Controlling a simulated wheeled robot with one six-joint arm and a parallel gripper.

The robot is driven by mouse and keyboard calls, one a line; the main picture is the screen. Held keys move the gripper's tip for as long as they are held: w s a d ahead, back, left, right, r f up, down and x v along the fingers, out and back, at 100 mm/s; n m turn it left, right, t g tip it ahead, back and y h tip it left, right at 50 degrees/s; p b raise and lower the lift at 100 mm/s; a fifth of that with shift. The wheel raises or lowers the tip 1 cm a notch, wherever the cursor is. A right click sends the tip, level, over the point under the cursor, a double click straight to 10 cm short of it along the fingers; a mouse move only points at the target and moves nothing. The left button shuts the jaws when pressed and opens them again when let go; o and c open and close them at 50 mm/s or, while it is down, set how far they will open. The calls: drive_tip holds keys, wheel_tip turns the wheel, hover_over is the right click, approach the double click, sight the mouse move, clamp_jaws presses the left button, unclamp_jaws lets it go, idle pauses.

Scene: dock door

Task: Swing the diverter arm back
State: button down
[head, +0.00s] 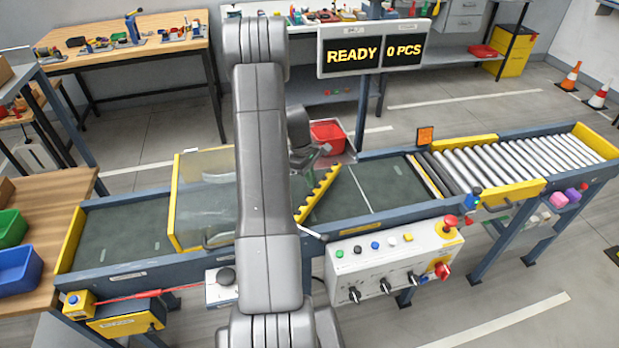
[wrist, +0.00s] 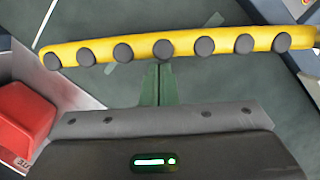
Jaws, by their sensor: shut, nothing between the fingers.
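The diverter arm (head: 318,196) is a yellow bar with dark rollers along one side. It lies slantwise across the green conveyor belt (head: 375,187), its near end partly hidden behind my arm in the head view. In the wrist view the diverter arm (wrist: 135,49) runs across the upper part of the picture, its rollers facing me. My gripper (wrist: 159,66) has its green fingers shut together and empty. The fingertips end at the roller side of the bar, near its middle. I cannot tell whether they touch it. In the head view my gripper (head: 325,150) is at the belt's far side.
A red bin (head: 328,133) stands behind the conveyor close to my gripper; it also shows in the wrist view (wrist: 22,118). A clear yellow-framed guard (head: 205,200) covers the belt to the left. A control box (head: 392,262) sits in front. Metal rollers (head: 510,165) continue right.

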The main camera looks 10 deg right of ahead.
drive_tip(key=shift+s+d+f+m+b, duration=0.1)
drive_tip(key=shift+s+d+m+b, duration=0.3)
drive_tip(key=shift+d+m, duration=0.15)
drive_tip(key=s+d+m+b, duration=0.2)
drive_tip(key=s+d+m, duration=0.1)
drive_tip(key=s+d, duration=0.1)
drive_tip(key=shift+s+d+m+g+y, duration=0.2)
drive_tip(key=shift+m+g+y, duration=0.1)
drive_tip(key=shift+m+y, duration=0.1)
drive_tip(key=s+m, duration=0.1)
drive_tip(key=s+d+m+b, duration=0.1)
drive_tip(key=s, duration=0.1)
drive_tip(key=s+d+m+y+b, duration=0.1)
drive_tip(key=shift+s+d+m, duration=0.15)
drive_tip(key=shift+s+m, duration=0.1)
drive_tip(key=shift+s, duration=0.15)
drive_tip(key=shift+s+d+m, duration=0.25)
drive_tip(key=shift+s+m, duration=0.35)
drive_tip(key=shift+s, duration=0.45)
drive_tip(key=shift+a, duration=0.1)
